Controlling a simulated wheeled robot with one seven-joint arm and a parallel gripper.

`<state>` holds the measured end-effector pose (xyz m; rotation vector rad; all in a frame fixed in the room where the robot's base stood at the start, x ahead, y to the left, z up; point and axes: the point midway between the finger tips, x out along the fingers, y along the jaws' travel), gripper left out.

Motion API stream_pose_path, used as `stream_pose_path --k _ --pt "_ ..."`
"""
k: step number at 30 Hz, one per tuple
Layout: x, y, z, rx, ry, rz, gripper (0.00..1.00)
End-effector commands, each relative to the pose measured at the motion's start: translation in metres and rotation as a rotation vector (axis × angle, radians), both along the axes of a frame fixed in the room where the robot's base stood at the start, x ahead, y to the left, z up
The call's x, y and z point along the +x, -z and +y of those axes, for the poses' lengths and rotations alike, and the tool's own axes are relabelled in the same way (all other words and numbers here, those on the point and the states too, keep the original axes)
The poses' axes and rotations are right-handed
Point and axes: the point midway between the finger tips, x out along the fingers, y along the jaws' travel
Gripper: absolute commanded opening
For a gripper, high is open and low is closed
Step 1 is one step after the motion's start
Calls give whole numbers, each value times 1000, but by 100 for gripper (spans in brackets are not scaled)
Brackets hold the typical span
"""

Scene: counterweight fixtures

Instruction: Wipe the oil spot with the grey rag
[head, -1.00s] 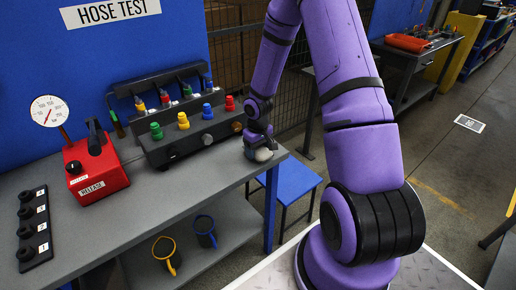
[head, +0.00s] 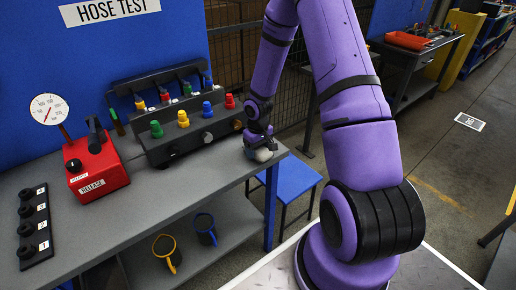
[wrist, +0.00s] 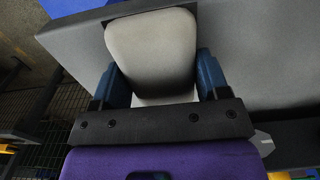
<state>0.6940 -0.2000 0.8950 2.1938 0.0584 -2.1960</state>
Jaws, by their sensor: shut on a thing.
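The grey rag (wrist: 152,48) is a pale grey pad between the two blue fingers of my gripper (wrist: 154,82) in the wrist view. My gripper is shut on it. In the head view my gripper (head: 259,145) is low at the right end of the grey bench top (head: 205,165), with the rag (head: 264,155) under it, at or very near the surface. I see no oil spot; the rag and gripper hide the patch of bench beneath them.
A black manifold (head: 185,140) with coloured knobs stands just left of my gripper. A red release box (head: 95,165), a gauge (head: 49,109) and a black numbered strip (head: 34,225) are further left. A blue stool (head: 290,182) stands beyond the bench's right end.

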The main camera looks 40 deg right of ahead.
Motion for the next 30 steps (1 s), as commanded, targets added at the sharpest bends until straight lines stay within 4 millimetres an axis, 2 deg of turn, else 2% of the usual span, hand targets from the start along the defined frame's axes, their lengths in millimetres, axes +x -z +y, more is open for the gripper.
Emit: stream_pose_path --k 20,30 --pt "1 9 0 0 -1 -1 50" --pt "23 8 1 0 0 -1 50"
